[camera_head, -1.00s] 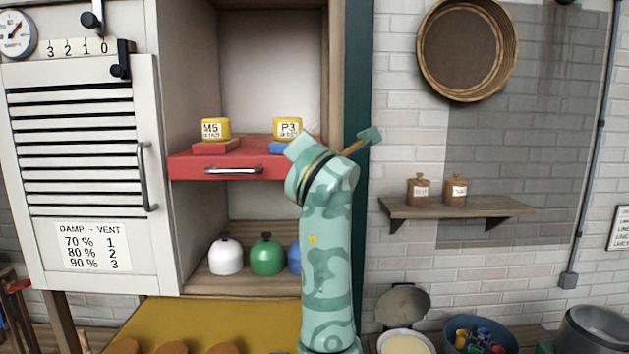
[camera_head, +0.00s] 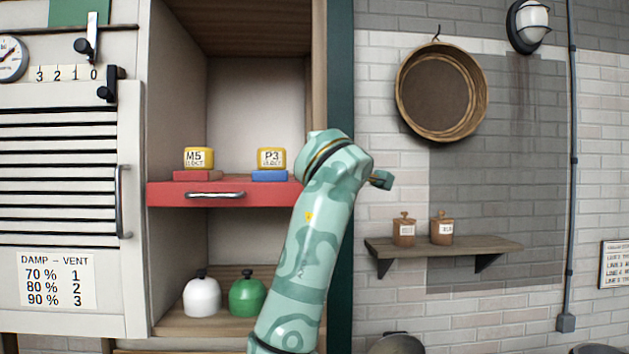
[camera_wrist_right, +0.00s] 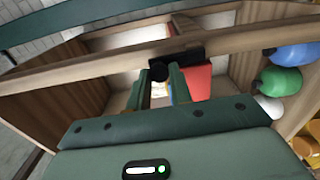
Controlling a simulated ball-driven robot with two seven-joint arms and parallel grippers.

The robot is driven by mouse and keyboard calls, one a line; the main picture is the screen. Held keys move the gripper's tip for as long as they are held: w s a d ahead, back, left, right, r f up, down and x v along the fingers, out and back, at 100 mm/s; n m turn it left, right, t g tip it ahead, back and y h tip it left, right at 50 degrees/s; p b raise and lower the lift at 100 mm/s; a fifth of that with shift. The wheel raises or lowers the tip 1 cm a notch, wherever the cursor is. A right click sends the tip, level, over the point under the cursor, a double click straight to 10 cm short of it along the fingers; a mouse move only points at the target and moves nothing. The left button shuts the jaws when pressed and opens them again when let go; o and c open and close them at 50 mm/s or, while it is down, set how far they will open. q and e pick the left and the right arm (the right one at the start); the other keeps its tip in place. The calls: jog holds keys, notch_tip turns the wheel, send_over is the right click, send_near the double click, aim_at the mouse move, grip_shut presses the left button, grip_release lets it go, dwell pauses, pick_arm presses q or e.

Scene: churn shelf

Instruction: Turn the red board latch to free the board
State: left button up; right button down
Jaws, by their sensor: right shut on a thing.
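The red board (camera_head: 268,194) lies across the cabinet opening, with a metal handle on its front. It also shows in the wrist view (camera_wrist_right: 199,80) beyond my right fingers. A black latch (camera_wrist_right: 186,58) with a round knob (camera_wrist_right: 158,72) sits on a wooden edge by the red board. My right gripper (camera_wrist_right: 160,79) has its two green fingers either side of this knob and is shut on it. In the head view my right arm covers the latch and the board's right end. My left gripper is not in view.
A yellow M5 block (camera_head: 198,157) and a yellow P3 block (camera_head: 271,159) stand on small coloured bases on the board. White (camera_head: 202,296) and green (camera_head: 247,294) domed weights stand below. A louvred door (camera_head: 62,200) is left, a wall shelf (camera_head: 443,247) right.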

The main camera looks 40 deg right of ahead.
jog(key=shift+d+m, duration=0.1)
jog(key=shift+m, duration=0.2)
jog(key=shift+f, duration=0.1)
jog(key=c, duration=1.3)
grip_release()
jog(key=shift+s+d, duration=0.1)
jog(key=b+v, duration=0.3)
jog(key=v, duration=1.3)
jog(key=shift+s, duration=0.1)
